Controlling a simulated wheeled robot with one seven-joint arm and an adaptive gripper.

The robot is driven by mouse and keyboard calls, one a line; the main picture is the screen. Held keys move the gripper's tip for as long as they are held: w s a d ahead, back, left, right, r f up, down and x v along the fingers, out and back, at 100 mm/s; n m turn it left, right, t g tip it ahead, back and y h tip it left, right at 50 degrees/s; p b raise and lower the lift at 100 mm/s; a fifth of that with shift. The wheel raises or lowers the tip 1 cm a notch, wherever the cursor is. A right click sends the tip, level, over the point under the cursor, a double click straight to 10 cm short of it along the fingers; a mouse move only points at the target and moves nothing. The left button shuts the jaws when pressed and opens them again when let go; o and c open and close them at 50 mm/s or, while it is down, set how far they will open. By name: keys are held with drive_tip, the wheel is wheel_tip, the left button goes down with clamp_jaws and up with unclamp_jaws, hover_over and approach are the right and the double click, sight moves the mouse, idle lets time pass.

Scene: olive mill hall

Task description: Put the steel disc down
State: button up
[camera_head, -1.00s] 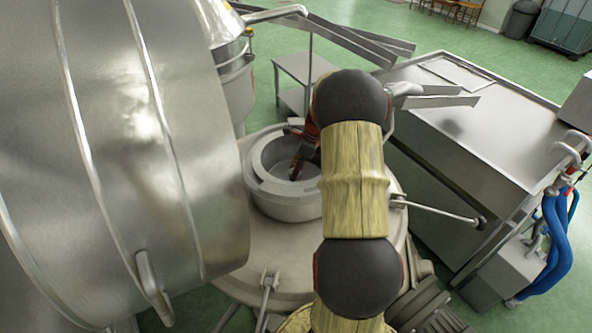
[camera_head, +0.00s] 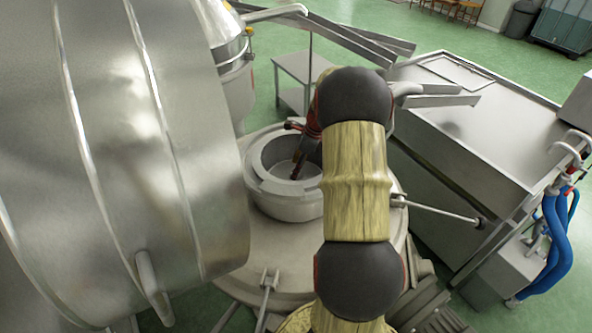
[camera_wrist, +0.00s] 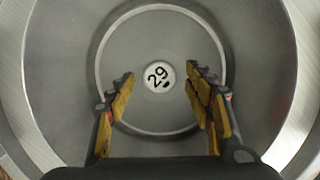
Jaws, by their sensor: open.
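The steel disc (camera_wrist: 160,38) appears in the wrist view as a round grey plate lying flat in the bottom of a round steel bowl (camera_wrist: 262,70). A white round label reading 29 (camera_wrist: 156,76) sits at its middle. My gripper (camera_wrist: 160,92) is open, with its yellow-padded fingers apart on either side of the label and nothing between them. In the head view my gripper (camera_head: 296,176) reaches down into the bowl (camera_head: 262,186), and my arm covers the bowl's right side. I cannot tell whether the fingertips touch the disc.
A large steel drum (camera_head: 190,150) stands close on the left. A steel table-like unit (camera_head: 490,110) is on the right, with blue hoses (camera_head: 556,240) beside it. Metal chutes (camera_head: 350,42) and a small table (camera_head: 292,68) are behind the bowl. Green floor is open at the back.

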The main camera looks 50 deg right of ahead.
sight(305, 178)
drive_tip(key=v, duration=1)
drive_tip(key=shift+b, duration=0.35)
drive_tip(key=shift+s+r, duration=0.1)
